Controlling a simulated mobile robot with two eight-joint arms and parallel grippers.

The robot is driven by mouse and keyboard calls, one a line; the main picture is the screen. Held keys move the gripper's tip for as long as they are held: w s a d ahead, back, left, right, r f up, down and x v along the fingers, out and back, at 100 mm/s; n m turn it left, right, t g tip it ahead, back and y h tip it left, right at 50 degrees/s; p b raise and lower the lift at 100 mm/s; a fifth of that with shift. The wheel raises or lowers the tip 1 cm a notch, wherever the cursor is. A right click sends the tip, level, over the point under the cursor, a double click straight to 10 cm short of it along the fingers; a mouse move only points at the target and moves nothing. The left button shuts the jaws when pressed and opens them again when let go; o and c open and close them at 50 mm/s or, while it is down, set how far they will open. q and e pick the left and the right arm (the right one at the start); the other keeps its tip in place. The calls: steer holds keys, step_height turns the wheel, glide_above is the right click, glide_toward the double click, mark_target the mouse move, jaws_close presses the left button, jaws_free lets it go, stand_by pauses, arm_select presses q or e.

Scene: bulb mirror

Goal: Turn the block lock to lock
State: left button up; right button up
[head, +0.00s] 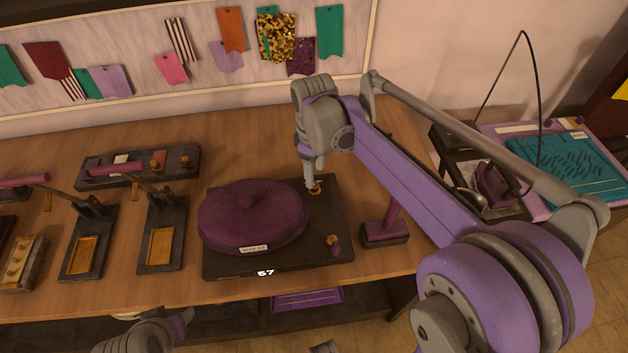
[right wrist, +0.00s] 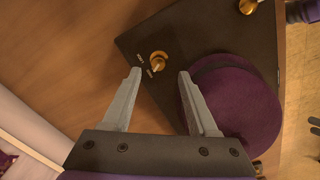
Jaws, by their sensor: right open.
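In the head view the brass of this knob (head: 315,188) shows just under my right gripper (head: 313,183). In the right wrist view my right gripper (right wrist: 160,78) is open and empty, its fingers on either side of the knob; I cannot tell whether they touch it. Part of my left arm shows at the bottom left, with its fingers unclear.
A second brass knob (head: 333,241) is at the plate's front right corner. A purple-handled stamp (head: 386,228) stands right of the plate. Dark presses with brass plates (head: 160,246) stand on the left. The table's front edge is close to the plate.

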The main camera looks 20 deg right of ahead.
mark_target(315, 188)
steer(key=shift+w+f, duration=0.2)
steer(key=shift+f, duration=2.4)
jaws_close()
